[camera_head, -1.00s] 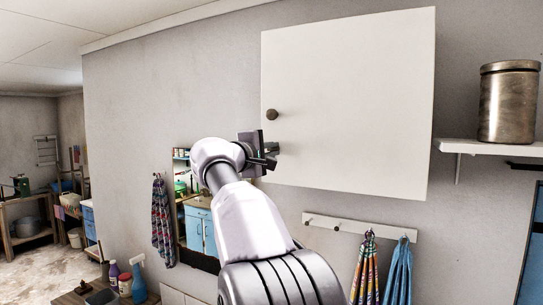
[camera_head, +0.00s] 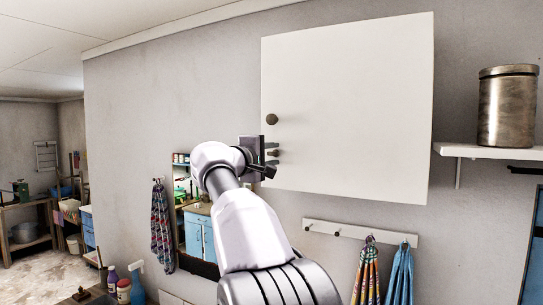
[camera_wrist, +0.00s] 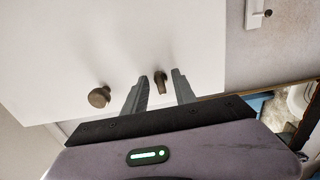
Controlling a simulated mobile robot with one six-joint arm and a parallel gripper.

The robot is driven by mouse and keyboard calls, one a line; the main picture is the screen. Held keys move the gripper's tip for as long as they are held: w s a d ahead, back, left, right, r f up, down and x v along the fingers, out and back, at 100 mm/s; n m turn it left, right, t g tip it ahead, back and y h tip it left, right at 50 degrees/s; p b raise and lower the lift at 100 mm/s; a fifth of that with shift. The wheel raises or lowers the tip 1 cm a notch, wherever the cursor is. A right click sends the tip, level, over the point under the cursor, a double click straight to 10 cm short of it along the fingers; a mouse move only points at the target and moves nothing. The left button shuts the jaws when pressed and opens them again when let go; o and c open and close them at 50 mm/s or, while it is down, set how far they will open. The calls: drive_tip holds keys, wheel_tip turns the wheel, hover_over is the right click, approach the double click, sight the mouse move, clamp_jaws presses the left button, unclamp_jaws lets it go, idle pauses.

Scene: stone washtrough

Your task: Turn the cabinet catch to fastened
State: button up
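The white cabinet (camera_head: 350,100) hangs on the wall with its door closed flat. A round brown knob (camera_head: 271,119) is near its lower left edge, and shows at the left in the wrist view (camera_wrist: 99,97). Below the knob is the small brown catch (camera_wrist: 160,80); its exact turn is hard to judge. My gripper (camera_head: 272,155) is at the cabinet's lower left corner. In the wrist view my gripper (camera_wrist: 159,90) is open, with one grey finger on each side of the catch and gaps visible between them. I cannot tell how deep the fingers reach.
A peg rail (camera_head: 360,232) with striped and blue cloths hangs below the cabinet. A shelf (camera_head: 490,152) with a metal canister (camera_head: 507,105) is at the right. A patterned cloth (camera_head: 161,228) hangs at the left.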

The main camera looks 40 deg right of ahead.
drive_tip(key=b+v, duration=0.3)
drive_tip(key=v, duration=1.4)
drive_tip(key=shift+a, duration=0.2)
drive_tip(key=shift+s, duration=0.15)
